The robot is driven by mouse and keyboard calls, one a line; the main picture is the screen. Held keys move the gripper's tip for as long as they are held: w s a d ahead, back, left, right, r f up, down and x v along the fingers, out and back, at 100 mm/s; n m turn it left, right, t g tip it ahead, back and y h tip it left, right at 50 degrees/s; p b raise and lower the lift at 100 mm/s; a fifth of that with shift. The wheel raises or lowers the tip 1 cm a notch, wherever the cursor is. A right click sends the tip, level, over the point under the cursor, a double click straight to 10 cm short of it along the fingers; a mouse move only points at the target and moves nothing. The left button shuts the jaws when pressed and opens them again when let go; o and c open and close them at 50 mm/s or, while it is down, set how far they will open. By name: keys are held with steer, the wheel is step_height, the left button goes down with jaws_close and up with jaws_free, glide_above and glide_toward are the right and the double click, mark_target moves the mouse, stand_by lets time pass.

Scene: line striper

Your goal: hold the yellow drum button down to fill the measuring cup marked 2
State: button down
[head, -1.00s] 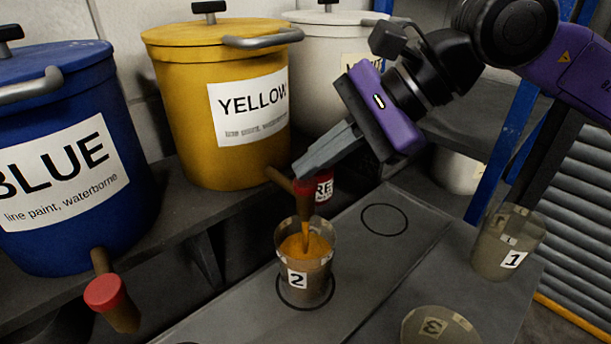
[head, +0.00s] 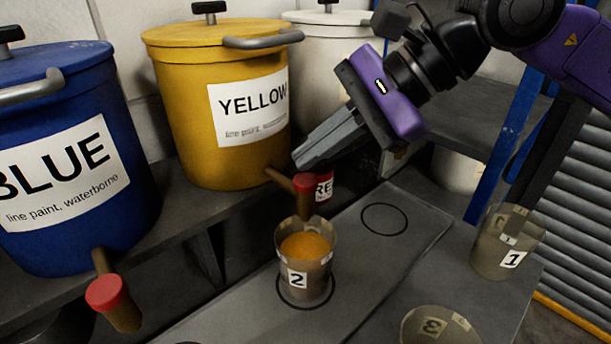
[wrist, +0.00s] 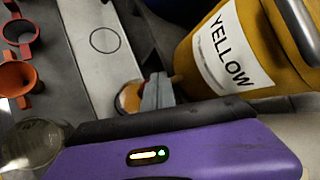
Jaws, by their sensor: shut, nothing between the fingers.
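The yellow drum (head: 190,120) stands on the shelf, its brown spout ending in a red button (head: 304,182). Measuring cup 2 (head: 318,283) stands upright under the spout, inside a ring on the bench. Orange-yellow paint (head: 306,246) fills much of the cup, its surface a little below the rim. No stream shows between spout and cup. My gripper (head: 298,162) is shut and empty, its fingertips just above the button, seemingly apart from it. In the wrist view the fingertips (wrist: 155,92) partly cover the cup beside the yellow drum (wrist: 275,50).
The blue drum (head: 60,220) with its own red button (head: 106,293) is at left. A white drum (head: 320,60) stands behind. Cup 1 (head: 490,255) is at right, cup 3 (head: 425,325) at the front. An empty ring (head: 384,219) marks clear bench.

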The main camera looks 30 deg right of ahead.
mark_target(314, 179)
steer(key=shift+r, duration=0.1)
steer(key=shift+r+p, duration=1)
steer(key=shift+r, duration=1.45)
